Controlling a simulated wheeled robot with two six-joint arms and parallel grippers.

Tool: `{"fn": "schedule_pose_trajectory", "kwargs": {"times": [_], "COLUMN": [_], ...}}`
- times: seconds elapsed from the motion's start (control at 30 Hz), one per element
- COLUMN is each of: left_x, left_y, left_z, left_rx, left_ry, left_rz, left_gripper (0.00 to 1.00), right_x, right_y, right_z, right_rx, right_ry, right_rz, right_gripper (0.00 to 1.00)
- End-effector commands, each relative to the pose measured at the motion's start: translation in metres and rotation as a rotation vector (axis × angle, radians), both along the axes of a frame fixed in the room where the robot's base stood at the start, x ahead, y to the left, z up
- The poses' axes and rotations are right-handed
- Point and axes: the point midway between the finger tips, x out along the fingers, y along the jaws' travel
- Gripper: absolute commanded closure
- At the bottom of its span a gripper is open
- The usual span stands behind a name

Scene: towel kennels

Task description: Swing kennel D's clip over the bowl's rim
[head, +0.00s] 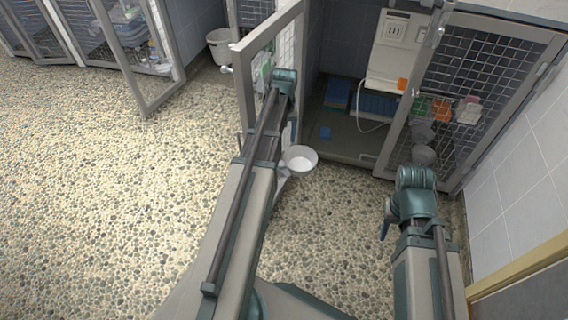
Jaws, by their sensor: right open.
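A white bowl (299,158) shows at the middle, beside my left arm, in front of an open kennel. A pale strip shows below its left side, partly behind my arm; I cannot tell whether it is the clip. An open mesh door (268,36) stands left of the kennel. My left arm reaches up across the view to this door; its fingers cannot be made out. My right gripper (386,228) is low at the right, in front of the right-hand mesh door, open and apart from the bowl. No kennel letter is readable.
The open kennel holds blue items (372,104) and a white box (393,40) with a cable. Orange and green containers (440,110) show at the right mesh door (485,70). A white bucket (220,46) stands behind the open door. The pebbled floor (110,200) at left is clear.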

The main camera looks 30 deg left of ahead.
Motion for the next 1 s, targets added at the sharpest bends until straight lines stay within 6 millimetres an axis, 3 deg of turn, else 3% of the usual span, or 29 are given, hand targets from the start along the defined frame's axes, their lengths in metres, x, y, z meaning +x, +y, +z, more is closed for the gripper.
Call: {"fn": "schedule_pose_trajectory", "kwargs": {"times": [0.27,1.0], "left_x": [0.000,-0.002], "left_y": [0.000,0.003], "left_z": [-0.022,-0.124], "left_rx": [0.000,0.000], "left_ry": [0.000,0.000], "left_rz": [-0.001,-0.001], "left_gripper": [0.31,0.31], "right_x": [0.000,0.000], "right_y": [0.001,0.002], "right_z": [-0.022,-0.124], "right_rx": [0.002,0.009], "right_ry": [0.000,-0.001], "right_rz": [0.004,-0.001], "right_gripper": [0.50,0.50]}}
